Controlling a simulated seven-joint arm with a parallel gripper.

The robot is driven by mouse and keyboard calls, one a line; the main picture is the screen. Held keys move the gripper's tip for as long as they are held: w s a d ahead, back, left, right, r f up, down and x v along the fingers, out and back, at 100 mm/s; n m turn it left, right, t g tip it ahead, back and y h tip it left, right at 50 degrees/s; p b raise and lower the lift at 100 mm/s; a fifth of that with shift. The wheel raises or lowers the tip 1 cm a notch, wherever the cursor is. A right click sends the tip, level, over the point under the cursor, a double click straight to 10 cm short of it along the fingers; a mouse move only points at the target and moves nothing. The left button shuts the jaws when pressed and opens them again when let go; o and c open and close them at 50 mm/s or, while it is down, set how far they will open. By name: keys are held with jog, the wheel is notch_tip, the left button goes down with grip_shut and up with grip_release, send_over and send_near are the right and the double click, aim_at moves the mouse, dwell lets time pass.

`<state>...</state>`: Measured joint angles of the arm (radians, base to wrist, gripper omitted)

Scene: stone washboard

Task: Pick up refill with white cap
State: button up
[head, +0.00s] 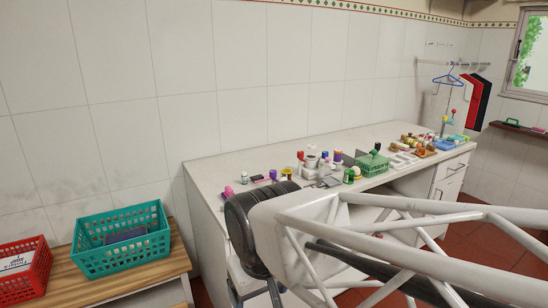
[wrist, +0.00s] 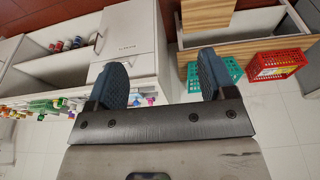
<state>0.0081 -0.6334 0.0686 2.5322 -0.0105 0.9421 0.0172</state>
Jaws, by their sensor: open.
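I cannot make out for sure which item is the refill with the white cap. Many small bottles and containers stand on the pale counter (head: 215,173) in the head view. A small pale-topped bottle (head: 244,178) stands near its left end, too small to identify. My gripper (wrist: 161,75) is open and empty in the wrist view, its two dark blue pads wide apart with nothing between them. In the head view my arm covers the front of the counter, and the fingertips cannot be made out.
A green basket (head: 372,163) stands mid-counter among the items. A teal basket (head: 121,268) and a red basket (head: 40,257) sit on a wooden bench at left. A blue hanger (head: 448,80) hangs on the back wall. The counter's left end has some bare surface.

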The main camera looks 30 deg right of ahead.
jog(key=w+d+r+m+y, duration=0.1)
jog(key=w+r+m, duration=0.15)
jog(key=w, duration=0.35)
jog(key=w+d+r+m+y, duration=0.1)
jog(key=w+r+m, duration=0.15)
jog(key=w, duration=0.35)
jog(key=w+d+r+m+t+y, duration=0.15)
jog(key=w+d+m, duration=0.6)
jog(key=w, duration=0.75)
jog(key=w+d+r+m+t+y, duration=0.15)
jog(key=w+d+m, duration=0.35)
jog(key=w+d, duration=0.75)
jog(key=w+d+f+m+t, duration=0.2)
jog(key=w+d+f+m, duration=0.3)
jog(key=d, duration=0.9)
jog(key=w+d+f+m+t+h, duration=0.1)
jog(key=w+d+f+m+t, duration=0.2)
jog(key=w+d, duration=0.6)
jog(key=w+d+f+m+t, duration=0.2)
jog(key=w+d+f+m, duration=0.4)
jog(key=d, duration=1.4)
jog(key=shift+w+d+f+m+t+h, duration=0.15)
jog(key=shift+w+d+m+h, duration=0.05)
jog(key=shift+w+m, duration=0.3)
jog(key=shift+w+d+f+m+t+h, duration=0.2)
jog(key=shift+w+m, duration=0.15)
jog(key=shift+w, duration=0.15)
jog(key=shift+w+a, duration=0.1)
